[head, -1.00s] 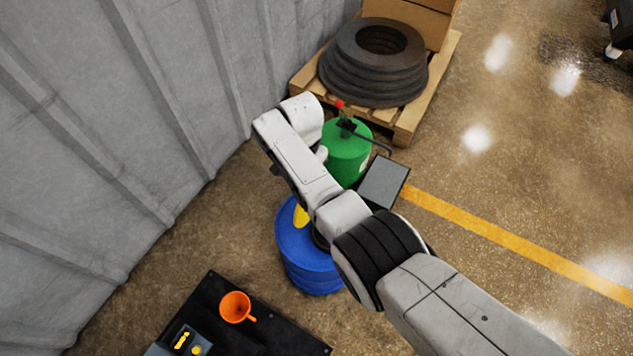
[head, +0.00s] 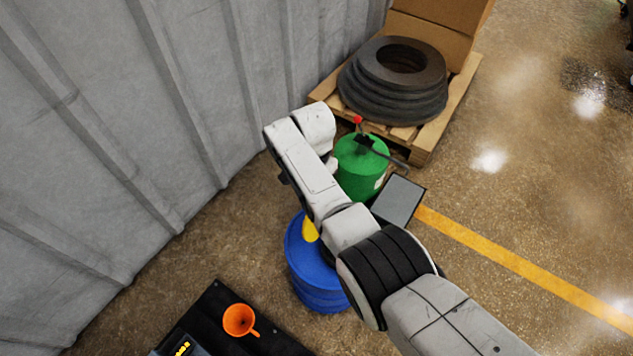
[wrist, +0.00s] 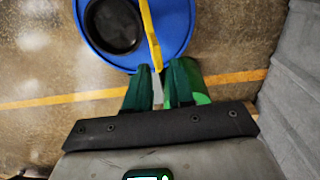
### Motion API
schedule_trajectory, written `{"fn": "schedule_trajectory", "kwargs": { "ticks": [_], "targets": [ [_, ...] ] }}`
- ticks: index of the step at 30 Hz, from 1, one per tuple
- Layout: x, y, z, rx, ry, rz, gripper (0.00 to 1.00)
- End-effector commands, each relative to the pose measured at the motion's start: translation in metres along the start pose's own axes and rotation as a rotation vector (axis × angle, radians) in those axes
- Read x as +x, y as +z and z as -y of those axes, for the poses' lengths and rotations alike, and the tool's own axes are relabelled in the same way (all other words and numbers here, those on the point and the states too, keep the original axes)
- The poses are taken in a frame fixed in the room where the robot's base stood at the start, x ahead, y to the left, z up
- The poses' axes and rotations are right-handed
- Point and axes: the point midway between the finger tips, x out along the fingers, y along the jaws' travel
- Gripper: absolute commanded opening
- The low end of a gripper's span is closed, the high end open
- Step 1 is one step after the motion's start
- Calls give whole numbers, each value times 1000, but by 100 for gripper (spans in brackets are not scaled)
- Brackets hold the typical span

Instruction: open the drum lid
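The blue drum (head: 316,280) stands on the floor below my arm, which covers part of its top. In the wrist view, the blue drum top (wrist: 178,22) carries a round black part (wrist: 113,26) and a long yellow bar (wrist: 150,36). A piece of the yellow bar (head: 310,230) also shows beside my arm in the head view. My gripper (wrist: 160,68) has two dark green fingers with a narrow gap between them. The bar's near end lies at the fingertips; I cannot tell whether they touch or clamp it. My arm hides the gripper in the head view.
A green canister (head: 360,172) with a black lever stands close behind the drum. Behind it is a pallet (head: 435,135) with stacked black rings (head: 392,95) and boxes. A grey corrugated wall (head: 120,130) is at left. An orange funnel (head: 239,319) lies on a black mat. Floor at right is open.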

Motion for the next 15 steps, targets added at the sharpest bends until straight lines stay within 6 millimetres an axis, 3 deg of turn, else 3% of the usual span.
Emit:
{"fn": "schedule_trajectory", "kwargs": {
  "ticks": [4,11,15],
  "targets": [
    [-1,-1,0,0,-1,-2,35],
    [-3,-1,1,0,-2,-3,35],
    [-16,-1,1,-1,-3,-4,35]
  ]
}}
